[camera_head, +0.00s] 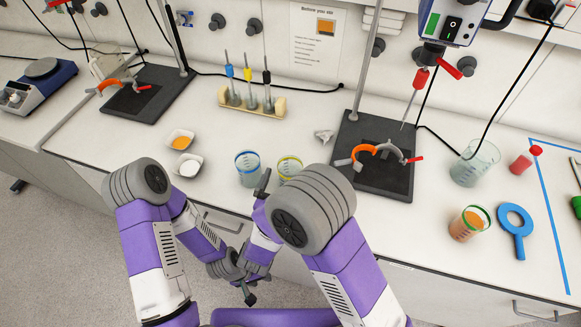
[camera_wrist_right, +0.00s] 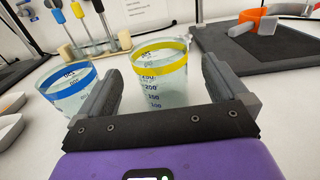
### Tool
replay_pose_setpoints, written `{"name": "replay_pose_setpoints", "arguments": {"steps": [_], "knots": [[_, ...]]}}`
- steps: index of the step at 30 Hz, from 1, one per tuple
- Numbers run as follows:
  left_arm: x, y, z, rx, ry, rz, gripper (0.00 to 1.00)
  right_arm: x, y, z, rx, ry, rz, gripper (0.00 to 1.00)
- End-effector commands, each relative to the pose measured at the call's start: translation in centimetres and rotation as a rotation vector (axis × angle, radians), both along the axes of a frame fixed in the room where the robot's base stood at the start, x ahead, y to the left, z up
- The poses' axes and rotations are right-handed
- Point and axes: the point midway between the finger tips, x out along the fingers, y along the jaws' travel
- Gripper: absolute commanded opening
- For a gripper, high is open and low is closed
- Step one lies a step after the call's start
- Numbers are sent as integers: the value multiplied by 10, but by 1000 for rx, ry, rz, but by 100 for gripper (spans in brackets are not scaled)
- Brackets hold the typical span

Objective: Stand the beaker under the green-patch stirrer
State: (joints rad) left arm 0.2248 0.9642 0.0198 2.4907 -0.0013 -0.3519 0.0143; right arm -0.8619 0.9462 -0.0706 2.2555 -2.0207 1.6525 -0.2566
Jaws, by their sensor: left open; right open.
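The stirrer with a green patch (camera_head: 433,24) is at the top right of the head view. Its red chuck (camera_head: 420,79) and thin shaft hang over a black stand base (camera_head: 375,183) with an orange clamp. A yellow-rimmed beaker (camera_head: 290,166) stands at the bench front, left of that base, partly hidden by my right arm. In the right wrist view the yellow-banded beaker (camera_wrist_right: 161,73) stands upright between the open fingers of my right gripper (camera_wrist_right: 163,88), with gaps on both sides. My left gripper (camera_head: 247,293) is open and empty, below the bench front edge.
A blue-rimmed beaker (camera_head: 247,170) stands just left of the yellow-rimmed one. Two small dishes (camera_head: 188,165) are left.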

Motion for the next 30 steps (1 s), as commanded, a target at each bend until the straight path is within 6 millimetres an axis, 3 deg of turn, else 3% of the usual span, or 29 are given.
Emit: {"name": "replay_pose_setpoints", "arguments": {"steps": [3, 10, 30], "knots": [[0, 0, 1, 0, 0, 0, 43, -24, 9, 0, -1, 1, 4, 100], [0, 0, 1, 0, 0, 0, 43, -52, 17, 0, -1, 1, 1, 100], [0, 0, 1, 0, 0, 0, 43, -57, 18, 0, 0, 0, 0, 100]]}}
